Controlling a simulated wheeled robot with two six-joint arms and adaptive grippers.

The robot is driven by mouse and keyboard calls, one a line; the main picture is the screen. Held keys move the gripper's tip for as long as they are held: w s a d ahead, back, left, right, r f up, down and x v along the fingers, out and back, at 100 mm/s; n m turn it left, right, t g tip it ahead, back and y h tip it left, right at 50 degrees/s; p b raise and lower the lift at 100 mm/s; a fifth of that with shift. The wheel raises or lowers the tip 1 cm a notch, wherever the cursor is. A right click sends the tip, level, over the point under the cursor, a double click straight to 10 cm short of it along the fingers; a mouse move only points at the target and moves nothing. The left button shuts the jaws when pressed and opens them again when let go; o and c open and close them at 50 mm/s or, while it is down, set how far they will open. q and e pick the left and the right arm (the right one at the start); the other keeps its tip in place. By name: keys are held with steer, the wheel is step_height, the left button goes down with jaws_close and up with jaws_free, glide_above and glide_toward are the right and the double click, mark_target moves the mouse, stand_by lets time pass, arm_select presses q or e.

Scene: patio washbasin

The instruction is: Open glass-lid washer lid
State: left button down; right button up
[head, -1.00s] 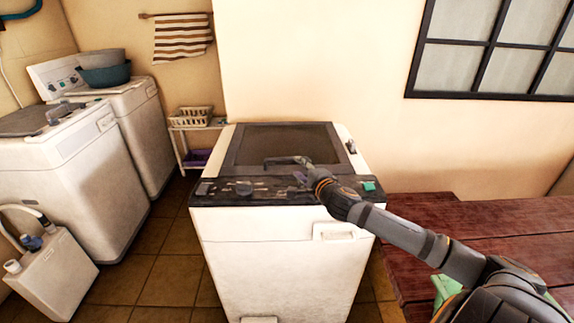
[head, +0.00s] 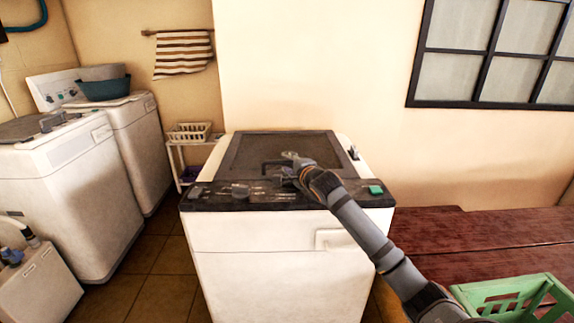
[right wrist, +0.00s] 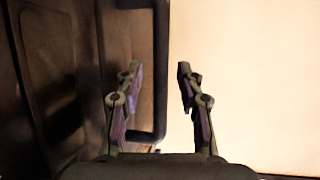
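The glass-lid washer (head: 290,265) stands in the middle of the head view. Its dark glass lid (head: 285,146) lies flat and closed on top, with a dark handle (head: 268,164) near its front edge. My right gripper (head: 290,160) is at the right end of this handle. In the right wrist view my right gripper (right wrist: 159,85) is open, and the handle's dark bar (right wrist: 162,60) runs between its two fingers, with gaps visible on both sides. My left gripper is not in view.
A control panel (head: 225,195) runs along the washer's front top edge. A reddish wooden table (head: 470,235) with a green crate (head: 500,292) is close on the right. Other white machines (head: 65,190) stand at the left. The tiled floor (head: 150,275) between is clear.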

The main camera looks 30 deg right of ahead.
steer(key=shift+w+f, duration=0.15)
steer(key=shift+w, duration=0.3)
jaws_close()
